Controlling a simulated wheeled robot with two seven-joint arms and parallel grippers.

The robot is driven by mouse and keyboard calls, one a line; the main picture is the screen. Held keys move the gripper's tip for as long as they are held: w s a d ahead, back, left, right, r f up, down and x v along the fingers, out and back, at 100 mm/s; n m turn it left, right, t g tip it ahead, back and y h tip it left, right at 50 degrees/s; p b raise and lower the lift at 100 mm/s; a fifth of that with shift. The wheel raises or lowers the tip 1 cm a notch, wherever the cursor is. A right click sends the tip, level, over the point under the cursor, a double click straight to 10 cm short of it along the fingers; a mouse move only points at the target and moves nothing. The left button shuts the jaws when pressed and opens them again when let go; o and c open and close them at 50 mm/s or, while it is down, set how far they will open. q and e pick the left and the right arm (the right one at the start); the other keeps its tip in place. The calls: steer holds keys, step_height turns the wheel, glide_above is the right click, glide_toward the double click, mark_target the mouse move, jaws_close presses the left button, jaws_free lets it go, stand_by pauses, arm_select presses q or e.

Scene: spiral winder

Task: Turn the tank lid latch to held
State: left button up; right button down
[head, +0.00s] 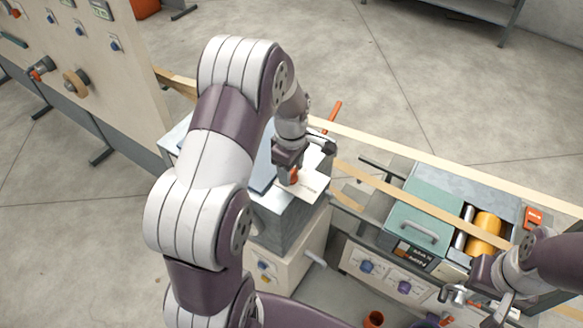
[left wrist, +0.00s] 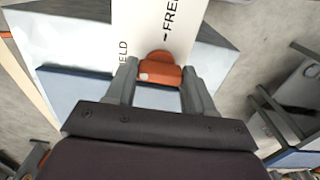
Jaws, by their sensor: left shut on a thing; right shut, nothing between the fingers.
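The tank (head: 283,228) is a grey metal box with a blue lid edge (head: 262,172) on a beige cabinet. A white label plate (head: 312,189) lies on its top. The latch (head: 293,177) is a small orange-red piece; it also shows in the left wrist view (left wrist: 160,70). My left gripper (head: 289,168) is shut on the latch. In the wrist view, the latch's rounded end lies close to the dash before "FREE"; only "ELD" of the other word shows, at left. The exact latch angle is hard to tell. My right gripper (head: 462,297) is shut and empty, at lower right.
A teal-lidded bath (head: 420,215) with a grey handle and an orange roller (head: 484,232) stands right of the tank. A tan strip (head: 400,192) runs across it. Knobs (head: 367,266) line the front panel. A beige control panel (head: 95,80) stands at the left.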

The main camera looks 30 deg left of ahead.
arm_select(q)
steer(key=o, duration=0.9)
steer(key=shift+o, duration=0.7)
steer(key=shift+a, duration=0.1)
step_height(320, 180, up, 8)
steer(key=b, duration=0.2)
steer(key=shift+f+b, duration=0.25)
steer(key=shift+b, duration=0.15)
step_height(320, 180, up, 5)
steer(key=p, duration=0.3)
steer(key=shift+r, duration=0.1)
